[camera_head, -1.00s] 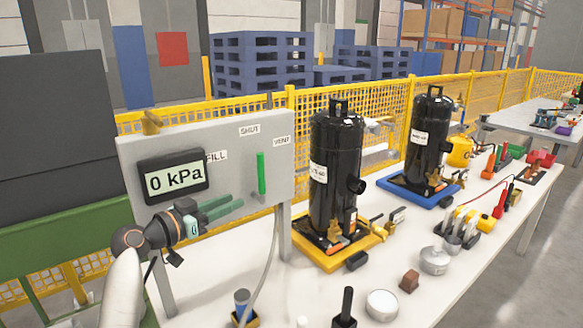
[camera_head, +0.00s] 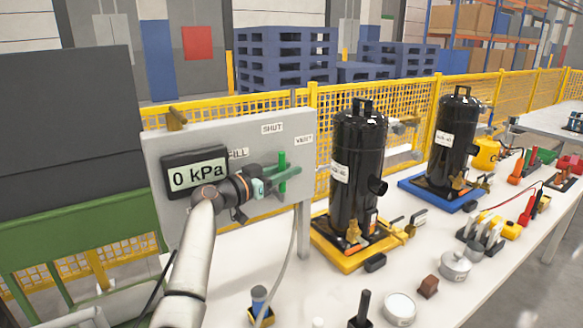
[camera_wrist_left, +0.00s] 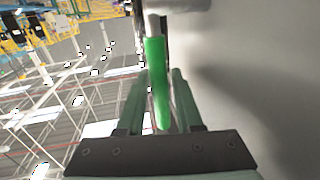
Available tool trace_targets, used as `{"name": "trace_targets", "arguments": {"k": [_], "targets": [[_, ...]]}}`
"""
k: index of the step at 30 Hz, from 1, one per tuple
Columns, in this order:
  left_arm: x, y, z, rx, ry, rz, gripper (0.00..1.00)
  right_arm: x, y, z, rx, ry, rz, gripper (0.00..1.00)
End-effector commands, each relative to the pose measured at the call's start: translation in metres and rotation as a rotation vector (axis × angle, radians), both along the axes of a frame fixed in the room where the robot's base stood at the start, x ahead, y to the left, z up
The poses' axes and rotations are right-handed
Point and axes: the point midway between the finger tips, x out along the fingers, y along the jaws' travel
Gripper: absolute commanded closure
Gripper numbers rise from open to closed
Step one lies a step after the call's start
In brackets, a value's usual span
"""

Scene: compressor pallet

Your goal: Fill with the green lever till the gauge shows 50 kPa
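The green lever (camera_head: 282,160) stands upright on the grey panel (camera_head: 220,142), below the SHUT label (camera_head: 272,128). The gauge (camera_head: 196,175) on the panel reads 0 kPa. My left gripper (camera_head: 292,178) is at the lever, and its green fingers partly cover it in the head view. In the left wrist view the lever (camera_wrist_left: 157,80) runs between the two fingers of my left gripper (camera_wrist_left: 160,95). The fingers are apart, with a gap seen on each side of the lever. My right gripper is not in view.
The FILL label (camera_head: 238,153) is left of SHUT, and the VENT label (camera_head: 304,139) is right. A black cylinder (camera_head: 357,165) stands in a yellow tray (camera_head: 350,264) right of the panel. A hose (camera_head: 285,270) hangs below the panel. Small parts stand along the table's front.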

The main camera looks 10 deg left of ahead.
Motion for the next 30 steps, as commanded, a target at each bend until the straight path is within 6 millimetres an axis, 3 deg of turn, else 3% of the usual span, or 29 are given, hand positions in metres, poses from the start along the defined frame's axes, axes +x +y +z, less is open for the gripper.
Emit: {"name": "trace_targets", "arguments": {"k": [7,18,27,30], "targets": [[0.013,-0.009,0.0,-0.001,0.0,0.0,0.65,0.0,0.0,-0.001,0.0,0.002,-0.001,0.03],[0.015,-0.01,0.0,-0.001,0.001,0.001,0.67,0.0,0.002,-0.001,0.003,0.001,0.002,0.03],[0.015,-0.01,0.0,-0.001,0.001,0.0,1.0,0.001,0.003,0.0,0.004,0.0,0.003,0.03],[0.015,-0.01,0.0,-0.001,0.001,0.0,1.0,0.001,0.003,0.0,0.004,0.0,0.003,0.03]]}}
